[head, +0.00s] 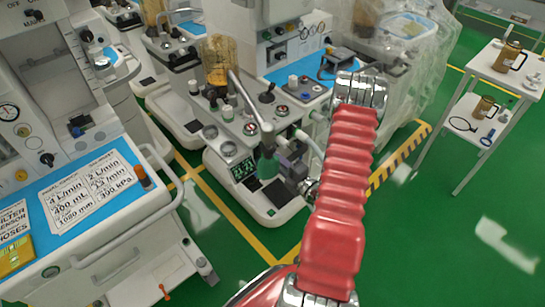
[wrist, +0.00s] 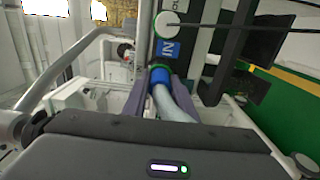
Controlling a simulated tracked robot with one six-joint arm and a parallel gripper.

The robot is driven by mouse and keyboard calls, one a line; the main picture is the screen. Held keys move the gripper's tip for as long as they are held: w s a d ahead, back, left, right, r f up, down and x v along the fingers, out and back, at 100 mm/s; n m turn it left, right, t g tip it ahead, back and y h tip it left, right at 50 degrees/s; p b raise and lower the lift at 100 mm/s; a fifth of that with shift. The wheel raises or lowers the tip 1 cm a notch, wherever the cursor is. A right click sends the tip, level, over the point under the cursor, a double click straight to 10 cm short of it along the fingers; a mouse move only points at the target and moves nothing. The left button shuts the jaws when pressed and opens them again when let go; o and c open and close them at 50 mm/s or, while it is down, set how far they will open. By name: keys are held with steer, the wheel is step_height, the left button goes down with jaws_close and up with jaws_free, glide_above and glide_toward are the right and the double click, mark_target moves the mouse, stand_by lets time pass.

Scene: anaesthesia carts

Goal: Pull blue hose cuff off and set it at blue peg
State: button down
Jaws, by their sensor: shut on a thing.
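The blue hose cuff (wrist: 160,77) is in the middle of the wrist view, just below a blue "IN" label (wrist: 168,48). A pale hose (wrist: 176,105) runs down from it. My gripper (wrist: 169,82) has a finger on each side of the cuff and is shut on it. A green band shows at the cuff's upper edge; I cannot tell whether the cuff is still seated on the port. In the head view my red arm crosses the middle and partly hides this area. I cannot make out a blue peg in either view.
The cart (head: 220,155) with the amber canister (head: 217,60) stands behind my arm. Another cart with a blue top (head: 110,205) is at left. A white trolley (head: 478,62) with jugs stands at right. Green floor between is open.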

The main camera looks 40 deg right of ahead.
steer(key=shift+s, duration=0.15)
steer(key=shift+s, duration=0.4)
steer(key=shift+s, duration=0.35)
steer(key=shift+s, duration=0.35)
steer(key=shift+s, duration=0.35)
steer(key=shift+s, duration=0.35)
steer(key=shift+s, duration=0.35)
steer(key=shift+s+d, duration=0.1)
steer(key=shift+s, duration=0.55)
